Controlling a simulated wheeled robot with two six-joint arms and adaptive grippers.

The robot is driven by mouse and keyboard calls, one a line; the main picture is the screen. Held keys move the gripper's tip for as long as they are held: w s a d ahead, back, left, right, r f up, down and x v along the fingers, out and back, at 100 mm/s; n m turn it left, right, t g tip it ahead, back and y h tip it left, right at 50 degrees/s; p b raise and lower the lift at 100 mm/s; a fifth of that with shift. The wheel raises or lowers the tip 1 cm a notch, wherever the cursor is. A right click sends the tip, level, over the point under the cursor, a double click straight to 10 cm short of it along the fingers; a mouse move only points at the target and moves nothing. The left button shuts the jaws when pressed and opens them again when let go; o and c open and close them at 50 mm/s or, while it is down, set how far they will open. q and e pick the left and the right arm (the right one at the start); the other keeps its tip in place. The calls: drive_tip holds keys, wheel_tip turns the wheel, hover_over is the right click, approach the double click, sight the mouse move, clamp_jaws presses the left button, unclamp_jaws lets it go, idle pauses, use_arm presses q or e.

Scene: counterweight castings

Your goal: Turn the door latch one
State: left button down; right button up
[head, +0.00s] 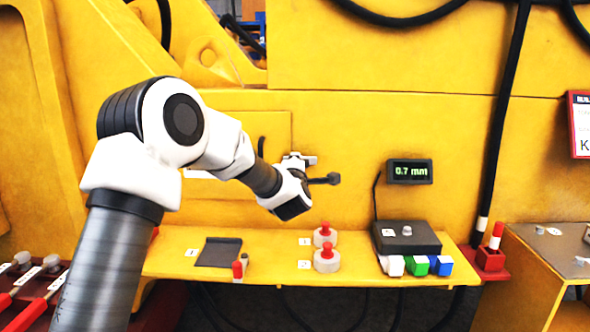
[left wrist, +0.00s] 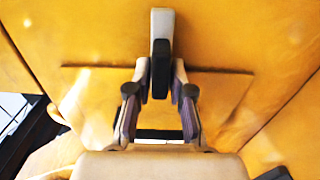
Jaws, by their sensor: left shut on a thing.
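The door latch (head: 326,180) shows in the head view as a dark lever with a rounded end, pointing right past the edge of a yellow door panel (head: 240,125). My left gripper (head: 304,170) is at the latch, its hand partly covering it and the panel's right edge. In the left wrist view the latch is a grey and black bar (left wrist: 161,28) that runs between the two fingers of my left gripper (left wrist: 159,95). The fingers are shut on it, though the exact contact is hard to see. My right gripper is not in view.
A yellow shelf (head: 270,240) below holds red-knobbed weights (head: 326,258), a dark pad (head: 218,252), coloured blocks (head: 418,265) and a black box (head: 405,238). A small display (head: 409,172) reads about 0.7 mm. A black hose (head: 500,130) hangs at the right.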

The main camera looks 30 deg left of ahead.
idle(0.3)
use_arm(q)
drive_tip(key=c, duration=1.1)
unclamp_jaws()
drive_tip(key=shift+c, duration=0.2)
drive_tip(key=v, duration=1.2)
drive_tip(key=shift+s+f, duration=0.1)
drive_tip(key=shift+f, duration=0.05)
